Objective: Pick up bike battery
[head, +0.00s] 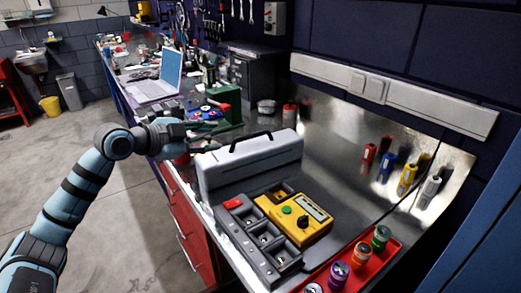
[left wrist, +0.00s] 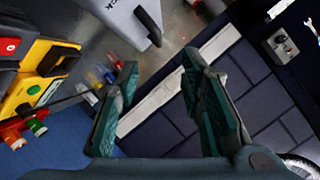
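The bike battery looks to be the light grey box (head: 250,165) with a black handle on top. It stands upright on the bench behind a dark grey dock, and part of it shows at the top of the left wrist view (left wrist: 112,14). Its handle (left wrist: 150,25) shows there too, outside the fingers. My left gripper (head: 225,130) is just beyond the box's left end in the head view, with its fingers pointing right. Its teal fingers are spread apart with nothing between them in the left wrist view (left wrist: 160,72). My right gripper is not in view.
A dark grey dock (head: 262,240) and a yellow meter (head: 295,217) lie in front of the box. A red tray (head: 385,262) with several small cans is at front right. A green box (head: 222,98) and a laptop (head: 160,80) are farther back. Bare metal bench lies right of the box.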

